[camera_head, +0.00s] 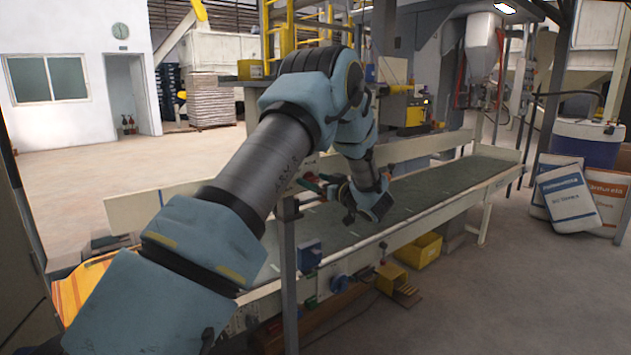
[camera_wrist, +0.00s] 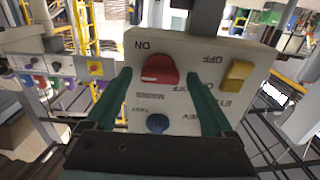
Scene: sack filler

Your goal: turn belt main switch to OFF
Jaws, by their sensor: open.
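A pale control panel (camera_wrist: 190,45) fills the middle of the wrist view, with its lettering upside down. It carries a red rotary knob (camera_wrist: 160,69), a yellow switch (camera_wrist: 238,75) and a blue knob (camera_wrist: 157,123). An ON label is beside the red knob at upper left, and an OFF label lies between the red knob and the yellow switch. My gripper (camera_wrist: 159,74) is open, its green fingers on either side of the red knob. I cannot tell whether they touch it, nor the knob's exact setting. In the head view my arm partly hides the panel.
A long conveyor belt (camera_head: 430,205) runs behind my arm towards the back right. A metal post (camera_head: 289,270) stands in front of it. A yellow bin (camera_head: 418,250) is under the belt. Filled sacks (camera_head: 567,200) stand at the right. The floor at front right is clear.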

